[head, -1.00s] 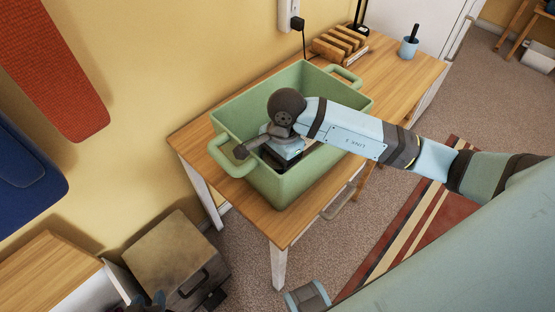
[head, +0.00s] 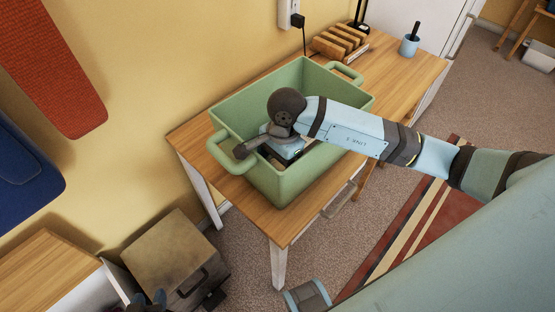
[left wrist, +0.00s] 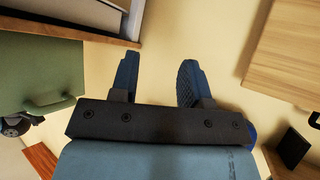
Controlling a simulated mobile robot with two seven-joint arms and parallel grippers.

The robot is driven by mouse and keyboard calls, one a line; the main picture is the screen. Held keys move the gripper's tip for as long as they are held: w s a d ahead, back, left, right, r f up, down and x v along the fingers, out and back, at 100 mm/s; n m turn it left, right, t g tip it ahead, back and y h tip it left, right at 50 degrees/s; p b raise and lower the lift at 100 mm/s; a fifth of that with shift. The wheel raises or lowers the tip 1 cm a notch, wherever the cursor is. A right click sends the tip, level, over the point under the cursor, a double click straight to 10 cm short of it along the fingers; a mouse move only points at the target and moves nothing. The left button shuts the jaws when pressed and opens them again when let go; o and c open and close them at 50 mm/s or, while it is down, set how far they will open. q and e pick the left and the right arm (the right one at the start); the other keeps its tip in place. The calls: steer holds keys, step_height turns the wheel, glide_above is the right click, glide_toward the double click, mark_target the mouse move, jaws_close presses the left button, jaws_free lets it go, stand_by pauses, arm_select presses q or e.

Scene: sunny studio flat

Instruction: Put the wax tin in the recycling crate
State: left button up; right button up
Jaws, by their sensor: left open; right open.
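The recycling crate (head: 283,187) is a deep green box with loop handles, standing on a wooden table. It also shows at the left in the left wrist view (left wrist: 40,65). My right gripper (head: 284,155) is down inside the crate, open; its fingertips are mostly hidden by the wrist and the crate. I cannot see the wax tin in any view; the crate's floor is largely hidden. My left gripper (left wrist: 157,78) is open and empty, away from the crate. Its fingertips show at the bottom left of the head view (head: 149,299).
The wooden table (head: 405,75) holds a wooden rack (head: 340,42) and a blue cup (head: 409,45) behind the crate. A brownish box-like cabinet (head: 175,255) and a wooden-topped unit (head: 45,270) stand at the lower left. A striped rug (head: 400,240) lies on the floor.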

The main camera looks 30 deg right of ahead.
step_height(320, 180, up, 13)
steer(key=d+p, duration=0.1)
steer(key=shift+w+d, duration=0.25)
steer(key=shift+d, duration=0.1)
steer(key=shift+s, duration=0.1)
stand_by(0.4)
